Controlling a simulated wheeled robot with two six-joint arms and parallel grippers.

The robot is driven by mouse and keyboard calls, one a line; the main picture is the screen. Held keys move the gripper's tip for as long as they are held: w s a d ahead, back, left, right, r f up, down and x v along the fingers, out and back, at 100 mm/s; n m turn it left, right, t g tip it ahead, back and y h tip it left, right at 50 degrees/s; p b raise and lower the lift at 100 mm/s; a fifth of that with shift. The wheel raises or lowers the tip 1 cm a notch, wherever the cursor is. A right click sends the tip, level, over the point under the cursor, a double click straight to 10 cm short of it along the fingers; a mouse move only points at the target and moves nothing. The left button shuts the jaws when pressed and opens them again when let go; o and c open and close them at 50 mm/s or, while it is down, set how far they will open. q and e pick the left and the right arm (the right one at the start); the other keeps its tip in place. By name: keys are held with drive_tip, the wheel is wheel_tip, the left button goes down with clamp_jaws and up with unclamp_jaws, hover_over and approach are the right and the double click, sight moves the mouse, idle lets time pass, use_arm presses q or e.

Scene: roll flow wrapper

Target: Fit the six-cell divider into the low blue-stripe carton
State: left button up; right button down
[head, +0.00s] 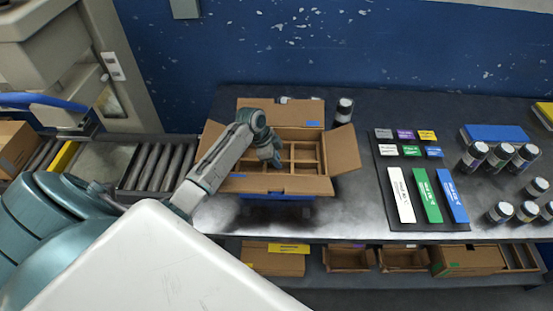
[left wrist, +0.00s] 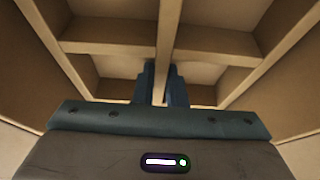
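The low blue-stripe carton (head: 285,185) stands open on the bench, its flaps spread and blue marks on the front and back flaps. The tan six-cell divider (head: 305,155) is inside its walls; whether it rests on the floor I cannot tell. My left gripper (head: 275,163) reaches down into the carton. In the left wrist view, the fingers of my left gripper (left wrist: 162,88) straddle the divider's middle wall (left wrist: 168,30), close against both sides, and appear shut on it. The fingertips are partly hidden. My right gripper is not in view.
A dark mat (head: 425,222) with label cards and white, green and blue boxes lies right of the carton. Several dark jars (head: 500,155) stand farther right; one jar (head: 343,110) is behind the carton. A roller conveyor (head: 155,167) is at left.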

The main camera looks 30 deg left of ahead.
use_arm(q)
drive_tip(key=o, duration=0.4)
drive_tip(key=shift+r, duration=0.15)
drive_tip(key=shift+a+r, duration=0.1)
drive_tip(key=shift+r, duration=0.2)
drive_tip(key=b+v, duration=0.3)
drive_tip(key=v, duration=0.8)
drive_tip(key=shift+r, duration=0.3)
drive_tip(key=shift+s, duration=0.1)
